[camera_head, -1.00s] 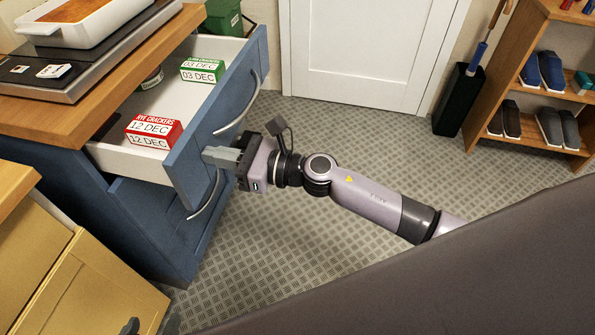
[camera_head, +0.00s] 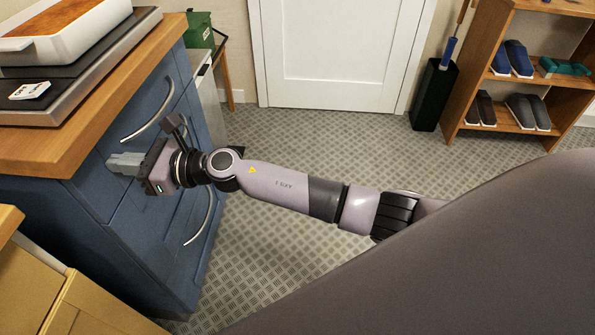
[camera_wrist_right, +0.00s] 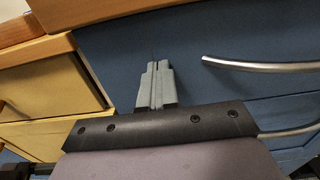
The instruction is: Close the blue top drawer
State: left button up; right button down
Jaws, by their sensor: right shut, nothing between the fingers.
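The blue top drawer (camera_head: 158,92) is flush with the blue cabinet under the wooden counter, and its inside is hidden. Its curved metal handle (camera_head: 148,117) shows in the head view and also in the right wrist view (camera_wrist_right: 262,66). My right gripper (camera_head: 112,163) is shut and empty, its fingertips at the blue front below and left of the handle. In the right wrist view its closed fingers (camera_wrist_right: 156,72) point at the blue panel; I cannot tell whether they touch it. My left gripper is not in view.
A lower drawer handle (camera_head: 201,218) sits below my right wrist. The wooden counter (camera_head: 70,130) carries a scale-like tray and a white baking dish (camera_head: 65,38). Yellow cabinets (camera_head: 60,300) stand at lower left. A shoe shelf (camera_head: 520,85) stands right; the floor between is clear.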

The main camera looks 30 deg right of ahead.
jog(key=shift+w+a+r, duration=0.1)
jog(key=shift+a+r, duration=0.05)
jog(key=shift+r, duration=0.2)
dwell(0.4)
